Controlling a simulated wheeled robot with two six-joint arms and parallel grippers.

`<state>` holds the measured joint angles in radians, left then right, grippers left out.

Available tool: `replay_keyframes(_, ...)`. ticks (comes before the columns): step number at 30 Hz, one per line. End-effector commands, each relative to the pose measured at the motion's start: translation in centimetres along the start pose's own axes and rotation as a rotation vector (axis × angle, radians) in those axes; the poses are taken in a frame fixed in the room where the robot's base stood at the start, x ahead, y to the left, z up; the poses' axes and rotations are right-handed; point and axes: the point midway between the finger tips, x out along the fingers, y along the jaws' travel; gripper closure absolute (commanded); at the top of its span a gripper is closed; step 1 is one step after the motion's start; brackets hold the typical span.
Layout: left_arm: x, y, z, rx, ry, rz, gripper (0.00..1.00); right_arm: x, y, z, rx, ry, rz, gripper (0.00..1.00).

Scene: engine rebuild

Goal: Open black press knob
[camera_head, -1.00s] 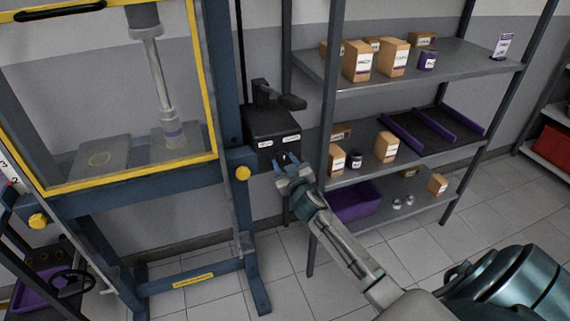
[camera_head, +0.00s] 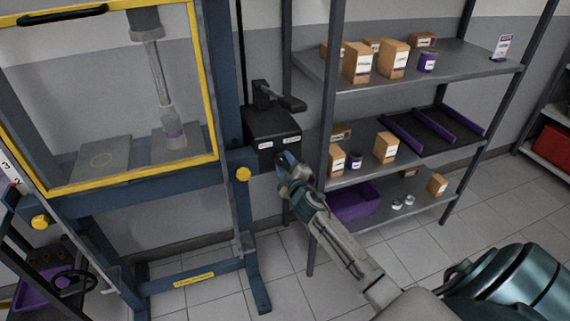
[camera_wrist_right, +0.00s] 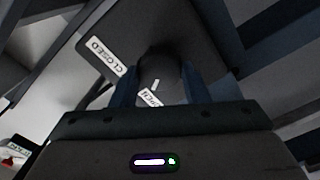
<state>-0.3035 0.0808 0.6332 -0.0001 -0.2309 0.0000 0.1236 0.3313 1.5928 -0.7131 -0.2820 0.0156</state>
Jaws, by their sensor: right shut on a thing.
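The black press box (camera_head: 272,130) is mounted on the right side of the blue press frame, with two white labels on its front. In the right wrist view its face (camera_wrist_right: 120,35) carries a label reading CLOSED and a second, partly covered label. The black knob (camera_wrist_right: 160,72) is round with a white mark and sits between my right gripper's fingers (camera_wrist_right: 160,88). My right gripper (camera_head: 284,160) is shut on the knob at the box's lower front; in the head view the gripper hides most of the knob. My left gripper is not in view.
The press (camera_head: 222,150) has a yellow-framed clear guard at left. A black lever (camera_head: 280,98) tops the box. A grey shelf rack (camera_head: 425,75) with cartons stands close to the right of my gripper. Floor in front is clear.

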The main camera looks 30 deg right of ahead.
Motion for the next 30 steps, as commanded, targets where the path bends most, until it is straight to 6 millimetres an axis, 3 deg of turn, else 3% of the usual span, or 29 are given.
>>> replay_keyframes(17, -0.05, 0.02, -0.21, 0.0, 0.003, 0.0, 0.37, -0.03, -0.09, 0.03, -0.035, 0.0, -0.001, 0.81)
replay_keyframes(18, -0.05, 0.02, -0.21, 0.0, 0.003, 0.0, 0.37, -0.03, -0.09, 0.03, -0.035, 0.0, -0.001, 0.57)
replay_keyframes(21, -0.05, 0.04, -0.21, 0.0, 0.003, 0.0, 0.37, -0.02, -0.09, 0.03, -0.035, 0.0, -0.001, 0.37)
replay_keyframes(30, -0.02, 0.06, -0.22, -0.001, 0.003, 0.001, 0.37, -0.11, -0.07, 0.04, -0.035, 0.0, 0.0, 0.37)
